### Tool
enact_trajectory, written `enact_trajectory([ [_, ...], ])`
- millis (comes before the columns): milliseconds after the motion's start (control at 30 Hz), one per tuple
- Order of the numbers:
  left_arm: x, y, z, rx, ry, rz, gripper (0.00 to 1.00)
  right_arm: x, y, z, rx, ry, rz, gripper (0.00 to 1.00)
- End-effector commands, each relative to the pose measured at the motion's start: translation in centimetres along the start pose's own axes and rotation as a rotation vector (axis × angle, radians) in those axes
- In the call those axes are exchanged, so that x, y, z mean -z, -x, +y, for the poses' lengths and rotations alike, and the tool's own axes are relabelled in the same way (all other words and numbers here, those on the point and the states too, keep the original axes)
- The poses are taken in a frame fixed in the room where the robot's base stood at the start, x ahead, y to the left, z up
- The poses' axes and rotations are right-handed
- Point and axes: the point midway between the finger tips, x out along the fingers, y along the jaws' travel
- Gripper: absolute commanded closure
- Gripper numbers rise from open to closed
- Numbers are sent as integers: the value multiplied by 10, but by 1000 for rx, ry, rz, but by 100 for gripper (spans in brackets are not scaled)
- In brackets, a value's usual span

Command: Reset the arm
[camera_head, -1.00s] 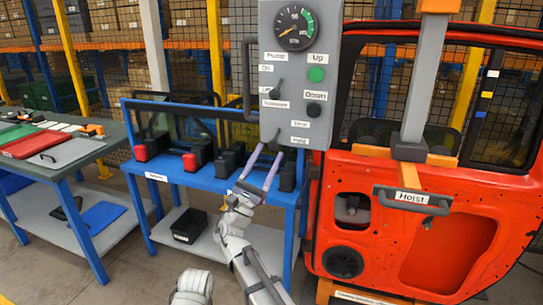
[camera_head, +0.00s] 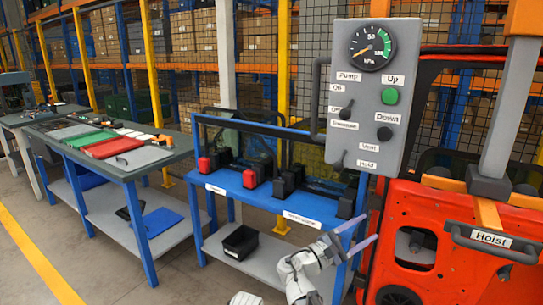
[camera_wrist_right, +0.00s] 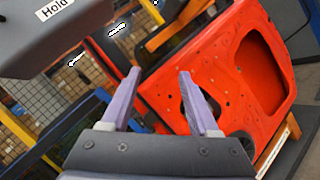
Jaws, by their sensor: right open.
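My right gripper (camera_head: 370,228) is open and empty. It is low, below the grey control panel (camera_head: 368,162) and in front of the red door's left edge. In the right wrist view its two purple fingers (camera_wrist_right: 158,74) stand apart with nothing between them. The red door (camera_wrist_right: 225,90) lies beyond them, and the panel's lower edge (camera_wrist_right: 60,40) is at the upper left. The gripper touches nothing that I can see. A white part of my arm shows at the bottom edge of the head view. My left gripper is not in view.
The panel carries a gauge (camera_head: 371,48), a green button (camera_head: 390,95), a black button (camera_head: 384,133) and levers. The hoist handle (camera_head: 490,241) is at the right, by the red door (camera_head: 455,215). A blue rack (camera_head: 245,199) stands left of my gripper; a workbench (camera_head: 165,155) is further left.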

Motion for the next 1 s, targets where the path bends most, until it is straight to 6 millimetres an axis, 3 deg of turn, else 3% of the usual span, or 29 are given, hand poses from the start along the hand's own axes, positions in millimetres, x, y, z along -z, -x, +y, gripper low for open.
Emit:
enact_trajectory([
  [33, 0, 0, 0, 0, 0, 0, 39, 7, -4, -29, 100, -60, 54, 39],
  [167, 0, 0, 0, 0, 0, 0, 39, 32, 0, -96, 376, -225, 181, 39],
  [300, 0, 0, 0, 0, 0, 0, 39, 58, 25, -158, 690, -399, 283, 39],
  [433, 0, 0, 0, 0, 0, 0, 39, 77, 65, -201, 994, -550, 346, 39],
  [633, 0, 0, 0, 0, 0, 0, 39, 92, 124, -228, 1365, -711, 386, 39],
  [1000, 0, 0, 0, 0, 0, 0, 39, 95, 197, -229, 1814, -857, 390, 39],
])
